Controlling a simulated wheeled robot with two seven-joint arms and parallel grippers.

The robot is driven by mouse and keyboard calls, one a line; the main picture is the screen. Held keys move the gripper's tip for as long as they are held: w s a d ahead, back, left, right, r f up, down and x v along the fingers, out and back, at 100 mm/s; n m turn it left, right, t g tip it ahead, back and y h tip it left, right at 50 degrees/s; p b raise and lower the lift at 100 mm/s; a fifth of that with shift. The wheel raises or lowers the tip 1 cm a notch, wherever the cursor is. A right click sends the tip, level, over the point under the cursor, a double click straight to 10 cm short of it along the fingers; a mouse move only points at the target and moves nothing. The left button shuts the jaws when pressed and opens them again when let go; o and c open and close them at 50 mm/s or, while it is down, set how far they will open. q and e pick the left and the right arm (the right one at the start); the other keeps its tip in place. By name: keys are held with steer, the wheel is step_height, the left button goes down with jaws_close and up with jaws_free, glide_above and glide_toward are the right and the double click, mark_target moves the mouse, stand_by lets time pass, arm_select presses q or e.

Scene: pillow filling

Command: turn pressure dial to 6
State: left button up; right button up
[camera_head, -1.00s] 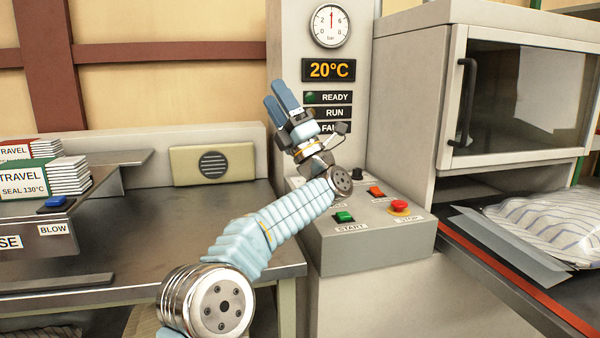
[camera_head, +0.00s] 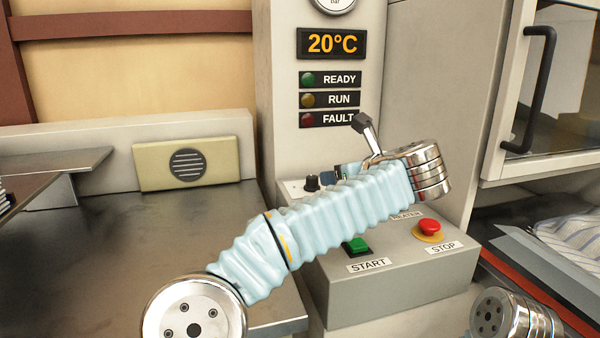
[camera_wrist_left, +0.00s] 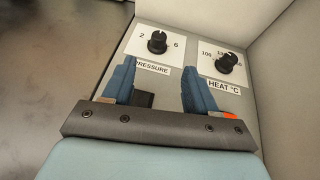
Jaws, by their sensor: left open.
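The pressure dial (camera_wrist_left: 157,42) is a black knob on a white plate marked 2 and 6, with a PRESSURE label below, in the left wrist view. Its pointer setting is too small to read surely. In the head view a black knob (camera_head: 312,183) shows at the control box's back left. My left gripper (camera_wrist_left: 160,82) is open and empty, its two blue fingers apart, with the pressure dial beyond the tips and toward the left finger. In the head view my left arm hides most of this gripper. My right gripper is not in view.
The heat dial (camera_wrist_left: 226,62) stands right of the pressure dial. The control box (camera_head: 400,268) also bears a green START button (camera_head: 356,245) and a red STOP button (camera_head: 428,229). The display (camera_head: 331,43) reads 20°C. A metal bench (camera_head: 90,260) lies left.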

mark_target(313, 177)
arm_select(q)
steer(key=p+x, duration=0.2)
steer(key=x, duration=1.1)
steer(key=shift+w+a, duration=0.15)
steer(key=shift+a, duration=0.05)
steer(key=shift+c, duration=0.2)
